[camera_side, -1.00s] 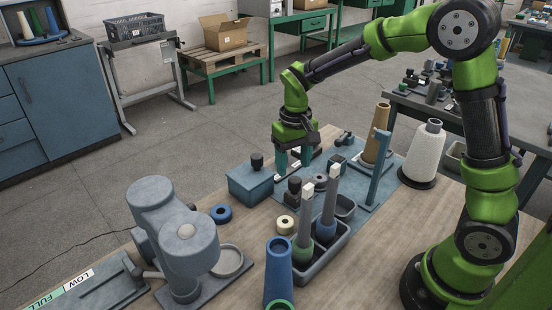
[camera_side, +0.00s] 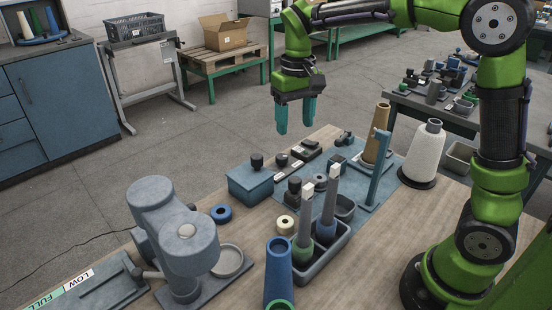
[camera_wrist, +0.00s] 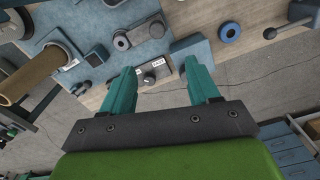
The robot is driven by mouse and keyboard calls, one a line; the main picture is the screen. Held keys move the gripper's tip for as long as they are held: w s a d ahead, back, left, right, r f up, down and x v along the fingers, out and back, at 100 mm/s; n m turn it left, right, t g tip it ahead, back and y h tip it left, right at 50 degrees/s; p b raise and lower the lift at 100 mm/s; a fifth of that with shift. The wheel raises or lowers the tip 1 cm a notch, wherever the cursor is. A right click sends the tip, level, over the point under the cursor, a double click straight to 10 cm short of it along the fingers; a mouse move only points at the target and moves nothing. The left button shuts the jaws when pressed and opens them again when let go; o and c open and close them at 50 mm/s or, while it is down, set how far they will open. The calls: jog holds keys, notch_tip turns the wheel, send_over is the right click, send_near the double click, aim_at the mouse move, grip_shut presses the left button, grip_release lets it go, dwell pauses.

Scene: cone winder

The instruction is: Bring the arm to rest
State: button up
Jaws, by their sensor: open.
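My gripper (camera_side: 296,116) is raised in the air above the far edge of the bench in the side view. Its two teal fingers point down and are apart, with nothing between them. In the wrist view the open fingers (camera_wrist: 160,88) frame a small dark box with a white label (camera_wrist: 157,65) on the bench below, clear of the fingers.
The wooden bench (camera_side: 385,255) holds a blue-grey machine (camera_side: 178,235), a blue box (camera_side: 250,182), a tray with two upright tools (camera_side: 322,258), a blue post (camera_side: 379,168), a brown cone (camera_side: 377,135) and a white cone (camera_side: 425,153). The air around my gripper is clear.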

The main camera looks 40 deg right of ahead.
jog(key=s+t, duration=0.2)
jog(key=s, duration=0.3)
jog(key=s+a+t+y, duration=0.1)
jog(key=s+t, duration=0.1)
jog(key=s, duration=0.4)
jog(key=s+a+m+t+y, duration=0.1)
jog(key=s+t, duration=0.1)
jog(key=s, duration=0.3)
jog(key=shift+s+a+r+t, duration=0.15)
jog(key=shift+s+r+t, duration=0.15)
jog(key=shift+s+t, duration=0.1)
jog(key=shift+r, duration=0.4)
